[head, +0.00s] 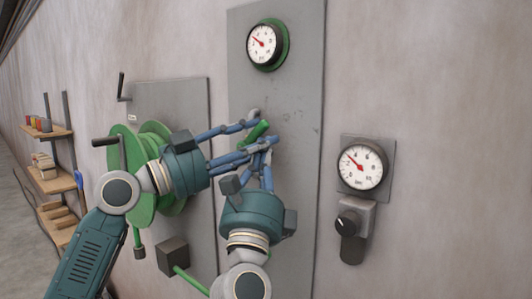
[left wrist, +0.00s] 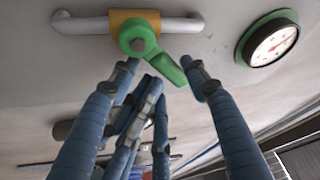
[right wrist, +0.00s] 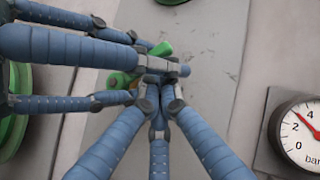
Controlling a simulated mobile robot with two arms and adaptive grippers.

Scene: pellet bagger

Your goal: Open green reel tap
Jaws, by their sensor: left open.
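The green tap lever (head: 258,131) is on the tall grey panel, below the green-rimmed gauge. In the left wrist view the lever (left wrist: 168,69) slants down to the right from its round green hub, on an orange body (left wrist: 128,20) in a pale pipe. My left gripper (head: 260,129) is open, with fingers on either side of the lever; contact is unclear. My right gripper (head: 260,150) is just below, its fingertips close together near the lever. My left fingers cross in front in the right wrist view, so its grip is unclear. The lever (right wrist: 161,49) is partly hidden there.
A green hose reel (head: 145,150) with a crank stands left, behind my left arm. A green-rimmed gauge (head: 263,43) is above the tap. Another gauge (head: 360,167) with a black knob (head: 347,222) is at right. Shelves (head: 52,178) stand far left. A grey box (head: 173,257) is low.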

